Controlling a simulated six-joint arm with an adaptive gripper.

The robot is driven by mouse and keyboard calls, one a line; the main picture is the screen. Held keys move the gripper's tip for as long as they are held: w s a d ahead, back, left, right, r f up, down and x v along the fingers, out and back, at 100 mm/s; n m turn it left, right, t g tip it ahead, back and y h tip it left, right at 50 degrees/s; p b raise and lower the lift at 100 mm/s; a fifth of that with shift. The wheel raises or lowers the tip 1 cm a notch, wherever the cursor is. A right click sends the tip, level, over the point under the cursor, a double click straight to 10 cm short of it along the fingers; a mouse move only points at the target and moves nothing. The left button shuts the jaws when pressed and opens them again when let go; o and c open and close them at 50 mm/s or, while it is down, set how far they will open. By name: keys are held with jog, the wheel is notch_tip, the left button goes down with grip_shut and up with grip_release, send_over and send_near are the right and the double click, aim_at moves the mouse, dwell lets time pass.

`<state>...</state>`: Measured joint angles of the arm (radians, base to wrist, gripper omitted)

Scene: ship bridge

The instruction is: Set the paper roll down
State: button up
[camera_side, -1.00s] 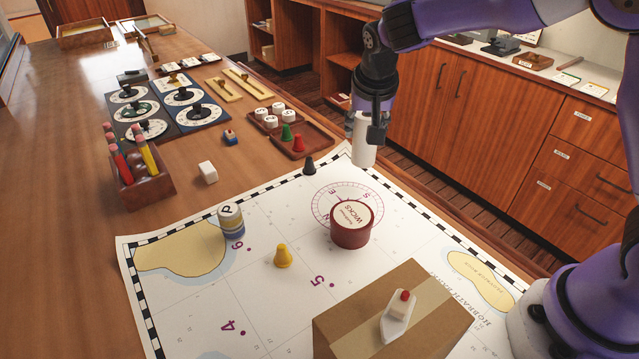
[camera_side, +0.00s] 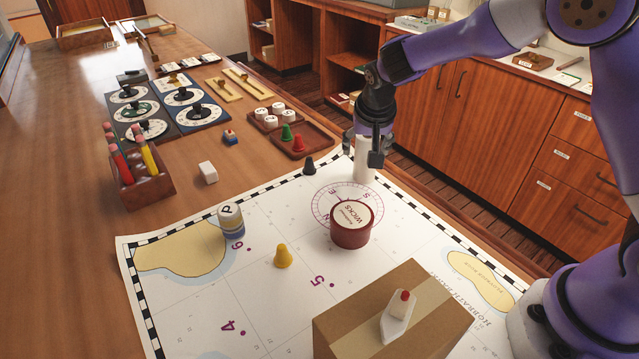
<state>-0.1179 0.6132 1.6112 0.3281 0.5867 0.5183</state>
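The white paper roll (camera_side: 364,172) stands upright on the chart (camera_side: 300,290), near the chart's far corner and just behind the compass rose. My gripper (camera_side: 364,153) points down over the roll, with its dark fingers on either side of the roll's upper part. The fingers look spread wider than the roll, so the gripper appears open around it. The roll's top is hidden by the gripper.
A round red tin (camera_side: 351,226) stands close in front of the roll. A dark cone (camera_side: 309,166) is to its left, and a red tray (camera_side: 305,141) with pieces lies behind that. A cardboard box (camera_side: 350,325) with a toy boat (camera_side: 398,318) is nearer.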

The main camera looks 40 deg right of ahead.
dwell(0.3)
jog(key=v, duration=1.2)
jog(key=s+r+n+t+y, duration=0.1)
jog(key=s+n, duration=0.6)
jog(key=s, duration=1.1)
jog(key=shift+s+d+r+t+y, duration=0.2)
jog(key=shift+d+r+t+y, duration=0.25)
jog(key=shift+y, duration=0.45)
